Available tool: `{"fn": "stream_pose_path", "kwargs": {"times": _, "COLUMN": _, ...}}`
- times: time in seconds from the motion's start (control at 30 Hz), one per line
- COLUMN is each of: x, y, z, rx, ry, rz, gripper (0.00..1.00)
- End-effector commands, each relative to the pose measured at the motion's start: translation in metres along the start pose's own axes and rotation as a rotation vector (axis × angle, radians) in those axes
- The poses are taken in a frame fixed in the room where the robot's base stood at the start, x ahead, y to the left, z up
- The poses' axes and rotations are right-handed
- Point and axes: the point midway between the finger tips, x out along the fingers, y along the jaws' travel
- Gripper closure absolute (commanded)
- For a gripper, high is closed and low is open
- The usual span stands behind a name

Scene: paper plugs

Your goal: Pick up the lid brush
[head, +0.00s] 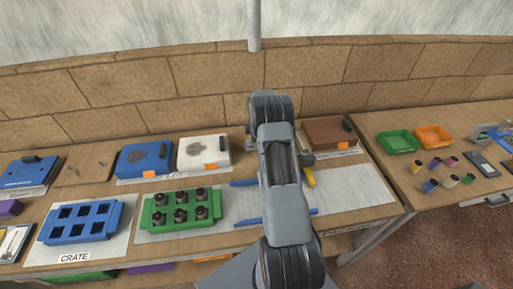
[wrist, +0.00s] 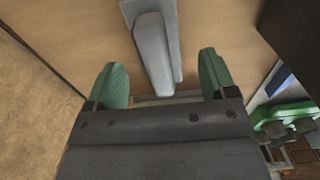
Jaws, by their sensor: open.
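I cannot tell for sure which thing is the lid brush. In the wrist view, a grey elongated piece (wrist: 154,52) on a flat pale-grey base lies ahead of my open gripper (wrist: 167,88). Its near end reaches toward the gap between the two green fingers, and nothing is visibly gripped. In the head view, a short yellow piece (head: 309,177) shows just right of my arm, on the bench; its other end is hard to make out. My arm hides the bench behind it, and my fingers are not visible there.
A green crate (head: 149,221) with several dark plugs and an empty blue crate (head: 50,236) stand left of my arm. Blue strips (head: 250,221) lie beside it. A brown box (head: 327,134) stands behind. The pale sheet (head: 360,190) on the right is mostly clear.

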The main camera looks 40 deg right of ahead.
Motion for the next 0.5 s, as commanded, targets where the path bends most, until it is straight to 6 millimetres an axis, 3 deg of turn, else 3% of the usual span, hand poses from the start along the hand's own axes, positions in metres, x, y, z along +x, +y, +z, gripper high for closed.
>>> {"fn": "stream_pose_path", "kwargs": {"times": 0.2, "x": 0.032, "y": 0.001, "z": 0.002, "rx": 0.001, "ry": 0.000, "rz": 0.000, "gripper": 0.22}}
{"fn": "stream_pose_path", "kwargs": {"times": 0.47, "x": 0.033, "y": 0.001, "z": 0.002, "rx": 0.001, "ry": 0.000, "rz": 0.000, "gripper": 0.22}}
{"fn": "stream_pose_path", "kwargs": {"times": 0.5, "x": 0.033, "y": 0.001, "z": 0.002, "rx": 0.001, "ry": 0.000, "rz": 0.000, "gripper": 0.26}}
